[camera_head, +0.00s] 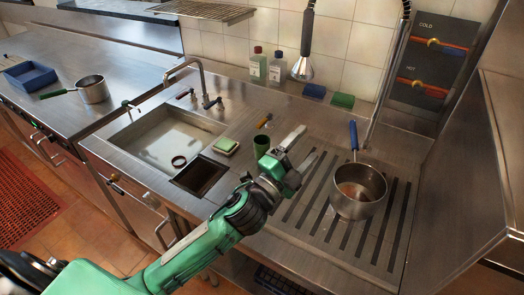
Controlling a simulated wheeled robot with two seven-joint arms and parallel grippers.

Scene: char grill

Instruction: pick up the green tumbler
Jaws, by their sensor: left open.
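The green tumbler (261,146) stands upright on the steel counter, just right of the sink and behind my left gripper. My left gripper (302,149) comes in from the lower left on my green arm. It is open, with its two grey fingers pointing up and right. The tumbler shows just left of the upper finger, outside the gap between the fingers. Its lower part is close to the gripper body in the picture, and I cannot tell whether they touch. My right gripper is out of view.
A saucepan (357,191) with a blue handle sits on the slotted drainboard at the right. A sponge (225,146) lies left of the tumbler, by the sink (126,139). A yellow-handled item (264,121) lies behind the tumbler. Bottles (258,66) and a hanging sprayer (303,67) are at the back.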

